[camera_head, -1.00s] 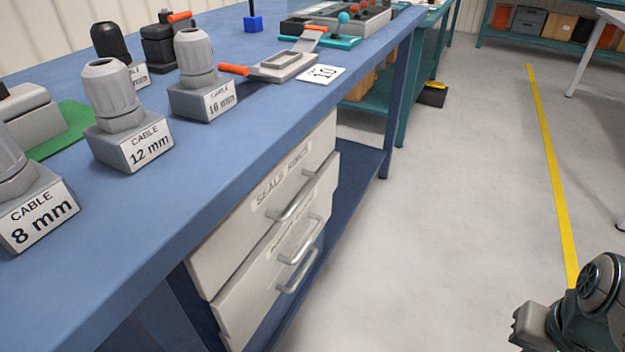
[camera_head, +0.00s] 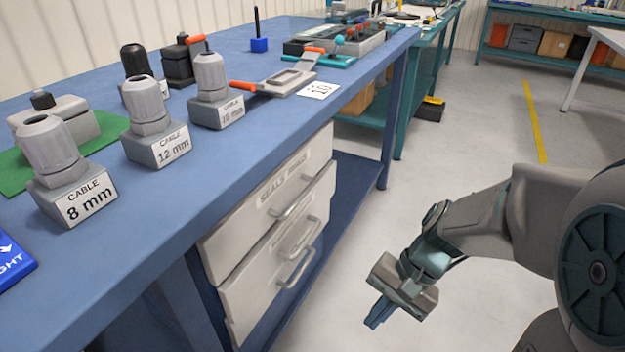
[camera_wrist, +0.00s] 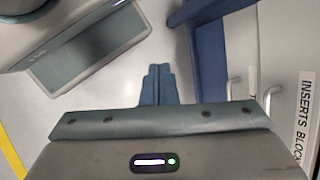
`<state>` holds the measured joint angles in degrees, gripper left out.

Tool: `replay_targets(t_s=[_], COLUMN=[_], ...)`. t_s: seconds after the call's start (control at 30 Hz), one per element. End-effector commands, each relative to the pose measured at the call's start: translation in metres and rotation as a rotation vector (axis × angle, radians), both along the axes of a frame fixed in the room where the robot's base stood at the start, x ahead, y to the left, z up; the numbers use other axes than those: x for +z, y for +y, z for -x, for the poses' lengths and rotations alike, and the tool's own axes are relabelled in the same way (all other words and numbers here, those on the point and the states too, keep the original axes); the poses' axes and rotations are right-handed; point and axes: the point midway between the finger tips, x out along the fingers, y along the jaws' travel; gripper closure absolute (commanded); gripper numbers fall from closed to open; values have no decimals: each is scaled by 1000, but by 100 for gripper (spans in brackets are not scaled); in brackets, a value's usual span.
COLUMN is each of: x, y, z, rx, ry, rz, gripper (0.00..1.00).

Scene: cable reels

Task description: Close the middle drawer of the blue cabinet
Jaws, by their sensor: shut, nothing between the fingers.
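The blue cabinet is a blue-topped bench (camera_head: 200,175) with pale drawers under its top. The top drawer (camera_head: 235,235) has a label reading SEALS and a bar handle. The middle drawer (camera_head: 250,285) stands out a little past the top one, with its own bar handle (camera_head: 302,238). A lower handle (camera_head: 296,270) shows beneath. In the wrist view, a label reading INSERTS BLOCK (camera_wrist: 306,110) and two handles are at the right. My gripper (camera_head: 378,314) is shut and empty, pointing down over the floor, right of the drawers and apart from them.
Grey cable glands, including the 8 mm one (camera_head: 75,185), stand on the bench top near a green mat (camera_head: 100,135). A blue bench leg (camera_head: 390,125) and low shelf (camera_head: 350,190) lie beyond the drawers. Grey floor (camera_head: 455,150) is free to the right.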

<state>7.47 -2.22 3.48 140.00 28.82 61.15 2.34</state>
Motion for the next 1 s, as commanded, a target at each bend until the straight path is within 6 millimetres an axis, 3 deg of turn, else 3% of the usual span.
replay_targets(t_s=[0.17,0.3,0.43,0.6,0.83,1.0], x=[8,16,20,18,12,10], y=[35,51,51,36,22,36], z=[-28,-64,-105,-150,-177,-185], rx=[-283,-516,-732,-958,-1096,-1101], ry=[248,413,538,640,684,686], rz=[-278,-504,-709,-921,-1049,-1058], gripper=[100,100,100,100,100,100])
